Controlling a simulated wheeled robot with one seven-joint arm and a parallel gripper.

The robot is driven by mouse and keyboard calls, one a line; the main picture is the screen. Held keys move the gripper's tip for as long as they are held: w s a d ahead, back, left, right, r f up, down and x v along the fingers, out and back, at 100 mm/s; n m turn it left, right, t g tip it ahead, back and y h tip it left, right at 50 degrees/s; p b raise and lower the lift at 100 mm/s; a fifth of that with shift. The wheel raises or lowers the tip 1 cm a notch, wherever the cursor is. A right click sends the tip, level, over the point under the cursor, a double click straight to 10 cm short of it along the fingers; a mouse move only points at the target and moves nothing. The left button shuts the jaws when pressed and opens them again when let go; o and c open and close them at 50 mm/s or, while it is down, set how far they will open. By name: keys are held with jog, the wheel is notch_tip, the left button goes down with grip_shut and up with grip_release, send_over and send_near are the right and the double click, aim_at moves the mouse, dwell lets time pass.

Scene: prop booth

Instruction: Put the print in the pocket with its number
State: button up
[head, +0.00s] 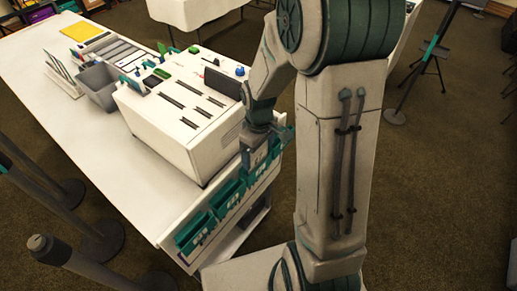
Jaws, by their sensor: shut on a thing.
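My gripper (264,148) points down at the right edge of the long white table, over the far end of a row of teal pockets. It is shut on a small pale piece, the print (259,157), which is mostly hidden by the fingers. The near pocket (194,233) and the middle pocket (228,196) hang on the table's side with white number labels too small to read. The far pocket (262,170) is partly behind my gripper. I cannot tell whether the print is inside that pocket or just above it.
A white slotted machine (165,130) stands on the table (120,165) close left of my gripper. A grey bin (97,85) and a yellow pad (83,31) lie farther back. Dark posts (98,238) stand at the lower left.

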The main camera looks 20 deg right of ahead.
jog(key=o, duration=0.4)
jog(key=shift+r, duration=0.1)
notch_tip(320, 180, up, 14)
dwell(0.3)
jog(key=shift+f, duration=0.2)
dwell(0.5)
jog(key=s+r+m+t, duration=0.2)
jog(key=s+m, duration=0.5)
jog(key=s, duration=0.7)
jog(key=shift+a+r+t, duration=0.2)
jog(key=shift+a+t, duration=0.05)
jog(key=shift+t, duration=0.25)
